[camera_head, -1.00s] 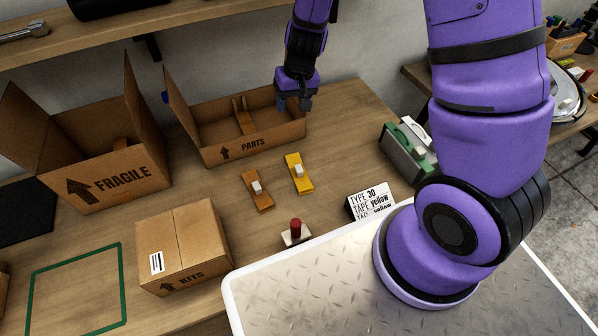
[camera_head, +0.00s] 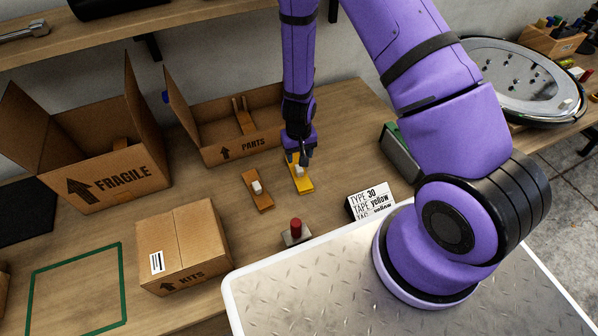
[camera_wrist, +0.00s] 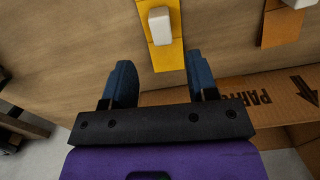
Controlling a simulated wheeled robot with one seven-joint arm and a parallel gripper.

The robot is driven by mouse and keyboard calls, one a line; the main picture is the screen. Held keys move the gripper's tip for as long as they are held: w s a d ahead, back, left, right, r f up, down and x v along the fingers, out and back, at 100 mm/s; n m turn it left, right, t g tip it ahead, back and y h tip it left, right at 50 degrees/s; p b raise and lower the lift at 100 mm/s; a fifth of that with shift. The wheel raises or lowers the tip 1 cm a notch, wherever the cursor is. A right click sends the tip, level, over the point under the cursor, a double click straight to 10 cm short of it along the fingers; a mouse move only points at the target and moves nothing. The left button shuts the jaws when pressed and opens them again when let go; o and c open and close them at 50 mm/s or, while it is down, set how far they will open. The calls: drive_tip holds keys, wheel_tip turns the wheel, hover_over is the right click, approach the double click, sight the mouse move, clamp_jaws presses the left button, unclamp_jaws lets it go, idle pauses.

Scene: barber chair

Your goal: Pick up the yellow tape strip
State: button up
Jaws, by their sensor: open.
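The yellow tape strip (camera_head: 306,185) lies flat on the wooden workbench and has a small white block (camera_head: 299,171) on its middle. My gripper (camera_head: 299,157) is open and empty, just above the strip's far end, pointing down. In the wrist view the strip (camera_wrist: 164,52) runs down from the top edge, and its near end lies between and a little ahead of my two blue fingers (camera_wrist: 159,80). I cannot tell the exact height of the fingers above the bench. An orange-brown strip (camera_head: 257,190) with a white block lies to the left of the yellow one.
The PARTS box (camera_head: 215,153) stands open behind the strips, and the FRAGILE box (camera_head: 118,180) is at left. Bench between the strips and sign is clear.

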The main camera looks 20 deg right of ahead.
sight(299, 171)
drive_tip(key=shift+a+f, duration=0.2)
drive_tip(key=shift+f, duration=2.85)
drive_tip(key=shift+c, duration=0.4)
clamp_jaws()
